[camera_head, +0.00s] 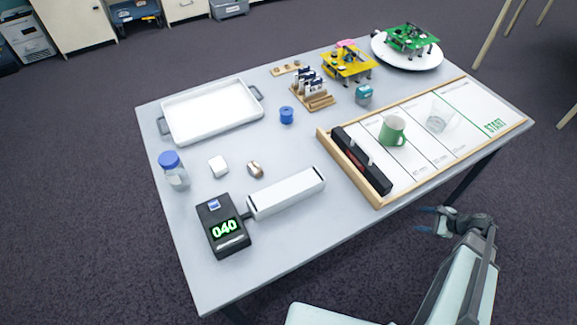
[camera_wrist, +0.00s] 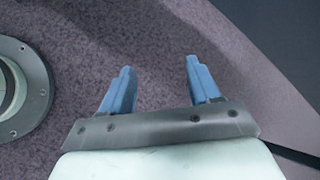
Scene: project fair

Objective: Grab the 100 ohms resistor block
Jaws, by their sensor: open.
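I cannot make out any block marked 100 ohms; labels are too small to read. Small upright pieces (camera_head: 311,84), dark and white, stand in a wooden rack (camera_head: 318,102) near the back middle of the table. A small teal block (camera_head: 363,95) with a pale label sits right of the rack. My gripper (camera_head: 428,221) is off the table's front right edge, well apart from these things. In the wrist view my gripper (camera_wrist: 159,78) is open, with its two blue fingers apart and only floor between them.

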